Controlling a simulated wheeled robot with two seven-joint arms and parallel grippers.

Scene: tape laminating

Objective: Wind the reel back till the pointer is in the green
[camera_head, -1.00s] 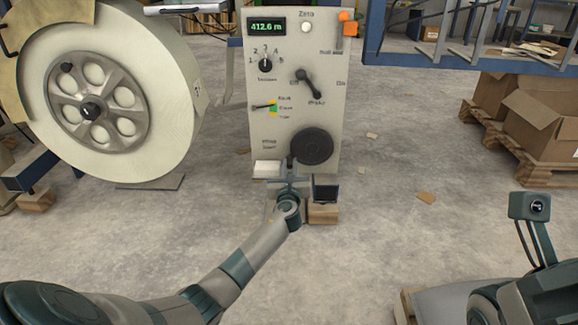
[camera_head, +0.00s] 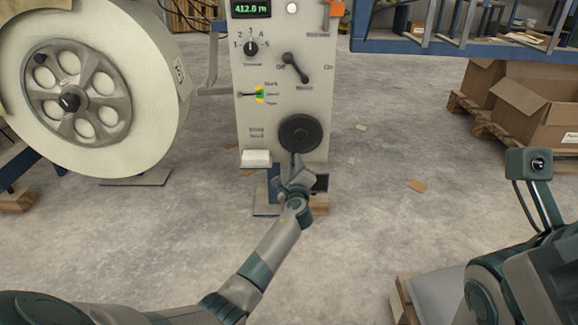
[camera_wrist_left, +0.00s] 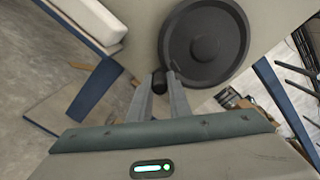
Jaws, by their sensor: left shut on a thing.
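The grey machine panel (camera_head: 275,110) stands upright, with a black crank disc (camera_head: 301,134) low on its face. My left gripper (camera_head: 294,165) is shut on the disc's small black handle, at the disc's lower edge. In the left wrist view the handle (camera_wrist_left: 159,81) sits between the two fingertips, beside the disc (camera_wrist_left: 205,42). The thin pointer (camera_head: 247,94) lies nearly level against a small yellow and green scale (camera_head: 260,95). Its tip looks near the green middle, but is too small to place exactly. The large pale reel (camera_head: 140,95) stands left. My right gripper is out of view.
A white block (camera_head: 256,159) juts from the panel left of the disc. A lever (camera_head: 294,67) and a dial (camera_head: 250,48) sit above. Cardboard boxes (camera_head: 540,105) stand right on pallets. The floor between is mostly clear.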

